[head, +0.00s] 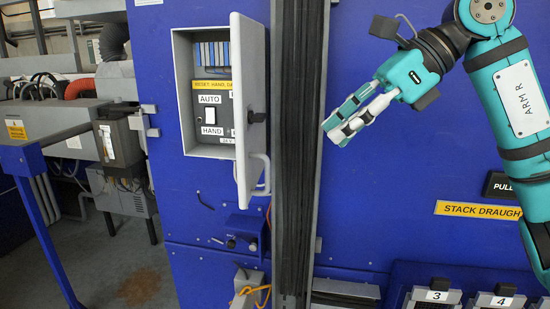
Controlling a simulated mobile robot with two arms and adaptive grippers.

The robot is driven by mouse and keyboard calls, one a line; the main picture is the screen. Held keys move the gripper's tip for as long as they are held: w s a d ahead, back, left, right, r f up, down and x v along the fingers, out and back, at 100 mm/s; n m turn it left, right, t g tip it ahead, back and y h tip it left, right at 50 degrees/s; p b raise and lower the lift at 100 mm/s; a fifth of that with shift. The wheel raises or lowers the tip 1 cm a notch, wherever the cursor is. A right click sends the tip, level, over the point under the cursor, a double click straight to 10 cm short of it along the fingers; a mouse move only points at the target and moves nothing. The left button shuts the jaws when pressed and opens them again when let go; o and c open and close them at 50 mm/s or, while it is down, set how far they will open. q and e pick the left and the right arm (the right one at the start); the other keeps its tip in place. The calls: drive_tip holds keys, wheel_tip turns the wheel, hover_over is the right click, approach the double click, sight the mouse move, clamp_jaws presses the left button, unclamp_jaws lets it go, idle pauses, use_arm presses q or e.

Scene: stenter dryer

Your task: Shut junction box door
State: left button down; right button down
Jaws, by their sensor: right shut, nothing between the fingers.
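The junction box (186,105) is a grey box set in the blue panel, left of centre. Its door (241,110) stands open, hinged away from the box opening and seen nearly edge-on at the right side. Inside the box show a switch, AUTO and HAND labels and a row of blue-grey modules. My right gripper (333,131) is shut and empty, to the right of the door and apart from it, pointing left. My left gripper is not in view.
A dark vertical cable channel (298,150) with grey edges runs between the door and my right gripper. A small blue control block (243,235) juts out below the box. Numbered switches (437,297) sit at the lower right. A blue rail (45,230) and open floor lie left.

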drive_tip(key=p, duration=0.3)
approach(246, 187)
wheel_tip(246, 187, down, 3)
drive_tip(key=a, duration=0.1)
drive_tip(key=a+p, duration=0.2)
drive_tip(key=shift+w+a+f, duration=0.25)
drive_tip(key=shift+w+f, duration=0.05)
